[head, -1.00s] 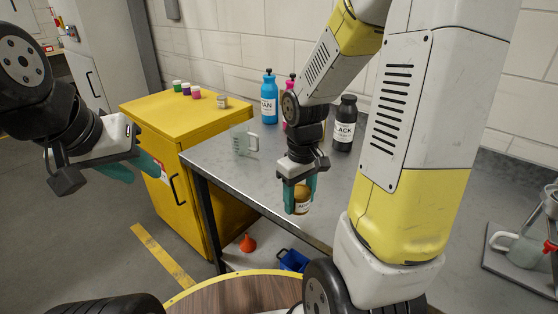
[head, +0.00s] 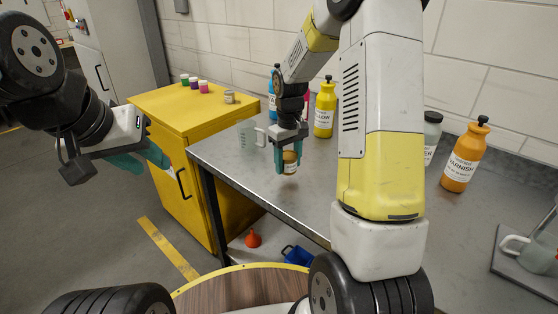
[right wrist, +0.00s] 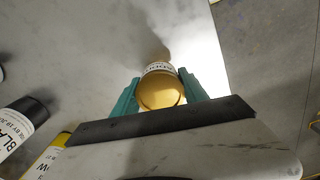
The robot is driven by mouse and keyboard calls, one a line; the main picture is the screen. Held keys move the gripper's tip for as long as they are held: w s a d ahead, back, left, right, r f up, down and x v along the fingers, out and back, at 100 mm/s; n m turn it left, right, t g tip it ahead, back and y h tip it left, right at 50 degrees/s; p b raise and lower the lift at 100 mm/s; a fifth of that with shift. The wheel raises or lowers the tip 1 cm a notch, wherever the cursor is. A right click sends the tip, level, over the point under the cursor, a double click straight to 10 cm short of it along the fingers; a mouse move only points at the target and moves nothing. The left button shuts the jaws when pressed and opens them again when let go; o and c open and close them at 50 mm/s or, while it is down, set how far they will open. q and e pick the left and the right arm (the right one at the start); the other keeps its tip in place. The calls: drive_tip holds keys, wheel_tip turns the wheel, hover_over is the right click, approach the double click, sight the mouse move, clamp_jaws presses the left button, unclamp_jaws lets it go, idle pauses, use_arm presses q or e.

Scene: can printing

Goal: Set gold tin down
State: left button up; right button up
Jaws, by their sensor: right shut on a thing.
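The gold tin (head: 290,162) is a small gold can with a white label, held upright between the teal fingers of my right gripper (head: 289,166) over the grey metal table (head: 225,165). In the right wrist view the tin (right wrist: 161,92) sits between both fingers of the right gripper (right wrist: 160,90), with table surface around it. I cannot tell whether its base touches the table. My left gripper (head: 150,160) hangs in the air at the left, away from the table; its teal fingers are seen from the side, and their gap is unclear.
A clear measuring jug (head: 247,136) stands close left of the tin. Behind are yellow (head: 324,108) and blue (head: 273,100) bottles; an orange bottle (head: 464,157) stands at right. A yellow cabinet (head: 180,115) bears several small tins. The table's front middle is clear.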

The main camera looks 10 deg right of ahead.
sight(288, 171)
drive_tip(key=shift+f, duration=1.75)
drive_tip(key=shift+s+f, duration=0.1)
drive_tip(key=shift+f, duration=0.1)
drive_tip(key=o, duration=1.5)
drive_tip(key=shift+r, duration=0.1)
